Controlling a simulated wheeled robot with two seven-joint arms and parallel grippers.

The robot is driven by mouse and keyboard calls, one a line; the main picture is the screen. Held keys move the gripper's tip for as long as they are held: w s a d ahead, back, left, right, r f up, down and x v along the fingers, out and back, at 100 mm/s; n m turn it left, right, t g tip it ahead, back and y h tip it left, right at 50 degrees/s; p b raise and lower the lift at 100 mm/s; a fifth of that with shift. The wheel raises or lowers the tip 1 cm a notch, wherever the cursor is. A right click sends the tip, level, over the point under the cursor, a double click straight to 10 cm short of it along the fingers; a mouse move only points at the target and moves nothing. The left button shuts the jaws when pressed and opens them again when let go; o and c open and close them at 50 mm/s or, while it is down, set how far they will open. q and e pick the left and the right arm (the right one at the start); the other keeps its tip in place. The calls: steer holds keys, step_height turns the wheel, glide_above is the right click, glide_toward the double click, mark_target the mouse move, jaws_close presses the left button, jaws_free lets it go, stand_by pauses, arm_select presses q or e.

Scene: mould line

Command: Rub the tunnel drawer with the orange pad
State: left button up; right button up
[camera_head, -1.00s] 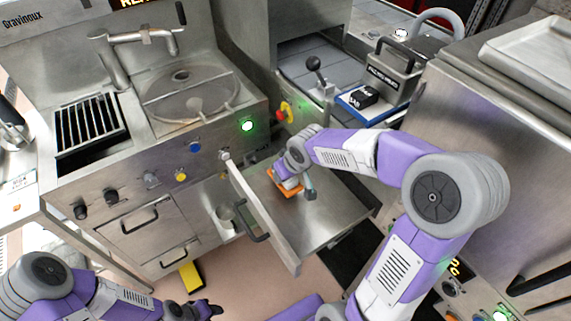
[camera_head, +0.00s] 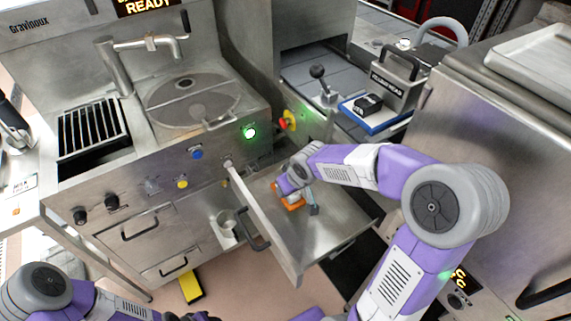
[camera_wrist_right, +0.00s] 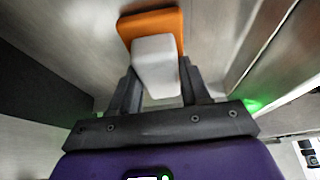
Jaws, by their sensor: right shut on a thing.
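The tunnel drawer (camera_head: 325,231) is pulled out from the machine's front in the head view, its metal floor bare apart from the pad. My right gripper (camera_head: 299,193) reaches down into it. The right gripper (camera_wrist_right: 157,85) is shut on the pale grey block-like grip of the orange pad (camera_wrist_right: 152,24), which also shows in the head view (camera_head: 291,202). The pad is at the drawer floor, near its inner left part; I cannot tell whether it presses on it. My left gripper (camera_head: 195,317) is at the bottom edge, partly cut off, its jaws unclear.
The drawer's tall front panel (camera_head: 262,222) with a black handle stands left of my right gripper. A green-lit button (camera_head: 249,132) and a red-and-yellow knob (camera_head: 288,121) are above. A blue tray (camera_head: 376,108) lies behind my right arm.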

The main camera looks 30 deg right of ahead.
steer(key=shift+w+r+p, duration=0.2)
steer(key=shift+w+p, duration=0.05)
steer(key=shift+p, duration=0.05)
step_height(320, 180, up, 3)
steer(key=shift+s+r+p, duration=0.15)
steer(key=shift+p, duration=0.8)
steer(key=shift+r+p, duration=0.6)
steer(key=shift+r, duration=0.15)
steer(key=shift+r+p, duration=1.1)
steer(key=shift+r, duration=0.3)
